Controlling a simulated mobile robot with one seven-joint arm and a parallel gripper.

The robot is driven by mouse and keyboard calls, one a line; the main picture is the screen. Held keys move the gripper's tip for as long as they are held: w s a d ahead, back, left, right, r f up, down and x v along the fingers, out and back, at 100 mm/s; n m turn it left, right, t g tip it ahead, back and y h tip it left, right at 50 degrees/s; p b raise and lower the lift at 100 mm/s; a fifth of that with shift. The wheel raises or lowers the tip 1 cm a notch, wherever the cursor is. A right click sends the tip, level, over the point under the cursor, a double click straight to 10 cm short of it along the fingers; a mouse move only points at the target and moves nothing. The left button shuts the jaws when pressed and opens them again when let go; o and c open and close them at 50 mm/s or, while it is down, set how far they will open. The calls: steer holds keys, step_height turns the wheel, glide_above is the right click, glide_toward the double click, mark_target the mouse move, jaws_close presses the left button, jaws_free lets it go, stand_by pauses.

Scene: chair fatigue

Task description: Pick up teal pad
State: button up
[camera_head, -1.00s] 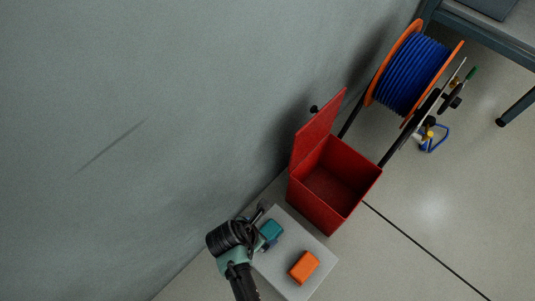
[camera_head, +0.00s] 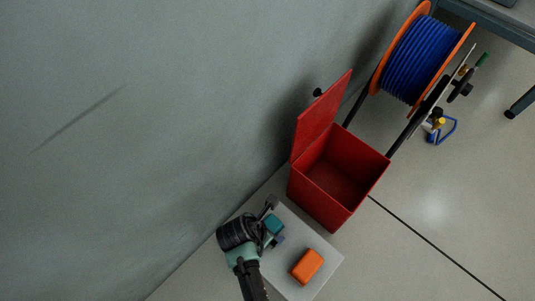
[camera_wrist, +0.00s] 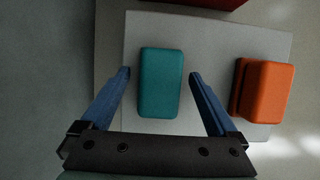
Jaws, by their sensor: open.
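The teal pad (camera_wrist: 161,83) lies flat on a light grey surface (camera_wrist: 205,40) in the wrist view, between and just beyond the fingertips. It also shows in the head view (camera_head: 275,224), partly hidden by my gripper. My gripper (camera_wrist: 160,75) is open, with one blue finger on each side of the pad and a gap on both sides. In the head view my gripper (camera_head: 271,222) is over the pad's end of the grey surface.
An orange block (camera_head: 307,266) lies on the same surface, right of the pad. An open red box (camera_head: 330,190) stands just beyond the surface. A blue cable reel (camera_head: 408,58) is farther back. A grey wall (camera_head: 130,130) is close on the left.

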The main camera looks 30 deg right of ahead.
steer(key=c, duration=1.3)
steer(key=shift+r, duration=0.1)
